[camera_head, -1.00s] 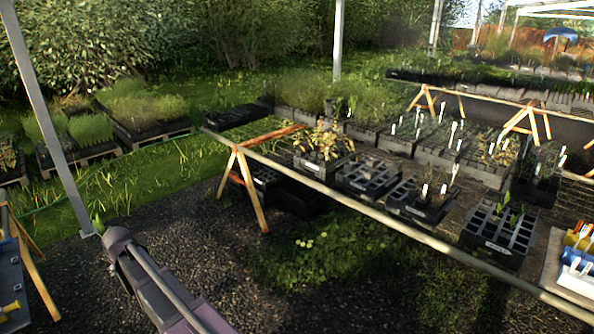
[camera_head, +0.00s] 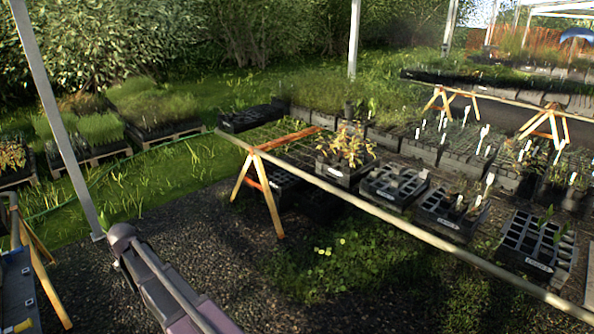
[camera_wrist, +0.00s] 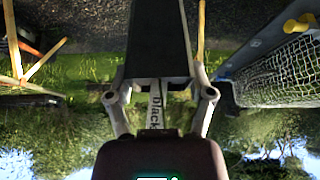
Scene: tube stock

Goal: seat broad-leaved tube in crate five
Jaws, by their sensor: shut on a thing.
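My gripper (camera_wrist: 162,88) is shut on a long dark square tube (camera_wrist: 160,42) in the wrist view. A white label (camera_wrist: 156,102) with partly readable print shows between the fingers. No leaves of the held tube show, so I cannot tell its plant. In the head view my arm is at the lower left, and the gripper and tube cannot be made out. Dark crates stand along the slatted bench: one with yellowish plants (camera_head: 345,172), a celled crate (camera_head: 394,187), another with white tags (camera_head: 450,214), and a celled crate at right (camera_head: 535,252). Their numbers are unreadable.
The bench's front rail (camera_head: 400,226) and an orange trestle (camera_head: 262,190) border the crates. A grey post (camera_head: 62,120) stands at left. A blue-grey table (camera_head: 18,290) is at the left edge. Gravel between is open, with weeds below the rail.

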